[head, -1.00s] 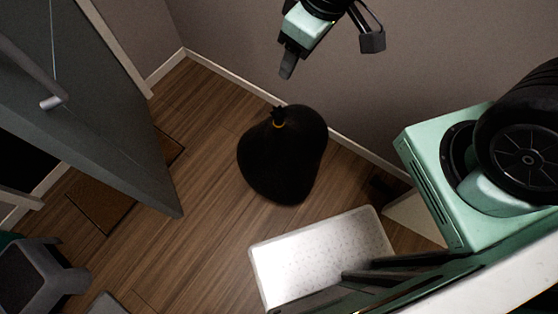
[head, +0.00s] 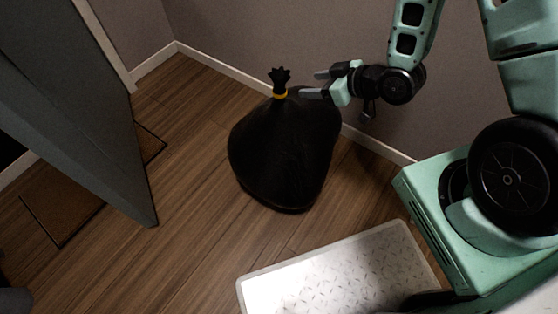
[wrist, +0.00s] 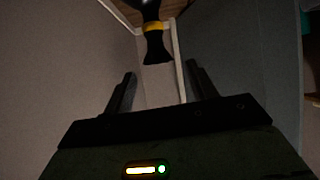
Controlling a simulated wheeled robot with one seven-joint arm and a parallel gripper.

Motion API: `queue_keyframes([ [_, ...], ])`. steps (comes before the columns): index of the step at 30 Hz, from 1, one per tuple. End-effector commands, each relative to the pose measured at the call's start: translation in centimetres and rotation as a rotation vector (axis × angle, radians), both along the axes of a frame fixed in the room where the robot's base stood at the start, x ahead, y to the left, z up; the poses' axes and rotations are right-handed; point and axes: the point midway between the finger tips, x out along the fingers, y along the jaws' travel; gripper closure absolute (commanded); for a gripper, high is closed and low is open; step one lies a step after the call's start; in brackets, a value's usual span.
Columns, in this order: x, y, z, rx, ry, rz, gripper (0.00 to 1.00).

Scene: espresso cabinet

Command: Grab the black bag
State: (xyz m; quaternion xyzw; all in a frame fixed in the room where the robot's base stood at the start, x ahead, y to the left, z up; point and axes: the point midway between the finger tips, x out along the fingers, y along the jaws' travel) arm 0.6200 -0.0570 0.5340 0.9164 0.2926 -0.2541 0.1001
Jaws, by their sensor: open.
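The black bag (head: 283,155) stands on the wood floor near the wall in the head view. Its gathered neck is tied with a yellow band (head: 280,94) and a frayed tuft (head: 280,75) sticks up above it. My gripper (head: 318,83) is open and empty, just right of the neck in that view, with its fingers pointing left. In the wrist view the tuft (wrist: 156,48) and yellow band (wrist: 153,27) show upside down, beyond and between the open fingers (wrist: 160,88). The bag's body is mostly out of that view.
A grey door (head: 75,110) stands open at the left, with a brown doormat (head: 60,208) by it. A white speckled panel (head: 335,272) lies at the bottom. The wall (head: 240,40) is close behind the bag. Bare floor (head: 190,190) is free left of the bag.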

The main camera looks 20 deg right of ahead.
Motion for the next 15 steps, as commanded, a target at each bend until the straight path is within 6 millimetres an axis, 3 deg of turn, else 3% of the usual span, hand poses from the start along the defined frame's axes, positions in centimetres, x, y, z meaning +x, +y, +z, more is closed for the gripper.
queue_keyframes([
  [1,-0.3,-0.7,-3.2,0.026,-0.018,-0.012,0.43],
  [3,-0.5,-1.3,-4.6,0.058,-0.049,-0.021,0.43],
  [9,-1.0,-2.3,-6.2,0.113,-0.104,-0.038,0.43],
  [15,-0.3,-1.9,-6.8,0.120,-0.116,-0.037,0.43],
])
